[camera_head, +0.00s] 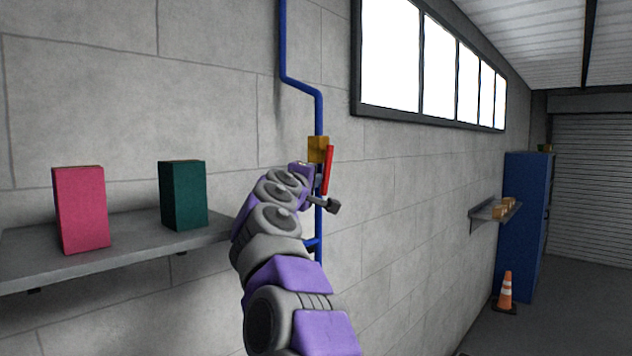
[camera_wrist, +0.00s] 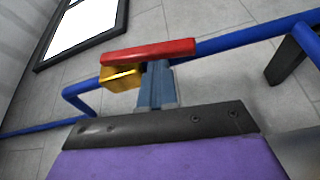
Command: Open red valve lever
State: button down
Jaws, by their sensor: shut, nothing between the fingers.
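The red valve lever (camera_head: 328,170) stands nearly upright along a blue pipe (camera_head: 319,110), beside a brass-yellow valve body (camera_head: 318,146). In the wrist view the red lever (camera_wrist: 147,51) lies across the top of the yellow valve body (camera_wrist: 121,79), roughly in line with the pipe. My gripper (camera_head: 333,205) is near the lower end of the lever. In the wrist view its fingers (camera_wrist: 156,83) are together and empty, with their tips close to the lever's near side. I cannot tell whether they touch it. My arm hides part of the pipe below the valve.
A grey shelf (camera_head: 120,251) at left holds a pink box (camera_head: 81,209) and a green box (camera_head: 183,195). A small shelf (camera_head: 494,212), a blue cabinet (camera_head: 527,225) and a traffic cone (camera_head: 506,291) stand farther right.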

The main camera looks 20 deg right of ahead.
jog(key=shift+w+d+f, duration=0.3)
jog(key=shift+d+f, duration=0.1)
jog(key=shift+d, duration=0.3)
dwell(1.1)
jog(key=shift+s+a+r, duration=0.3)
jog(key=shift+a+r, duration=0.1)
jog(key=shift+a, duration=0.3)
jog(key=shift+s+a+r, duration=0.3)
jog(key=shift+a+r, duration=0.1)
jog(key=shift+a, duration=0.25)
jog(key=shift+s+a+r, duration=0.3)
jog(key=shift+a+r, duration=0.1)
jog(key=shift+a, duration=0.3)
jog(key=a, duration=0.1)
jog(key=s+a+r, duration=0.1)
jog(key=a+r, duration=0.1)
jog(key=a, duration=0.1)
jog(key=shift+s+a+r, duration=0.1)
jog(key=shift+s+r, duration=0.05)
jog(key=shift+s, duration=0.15)
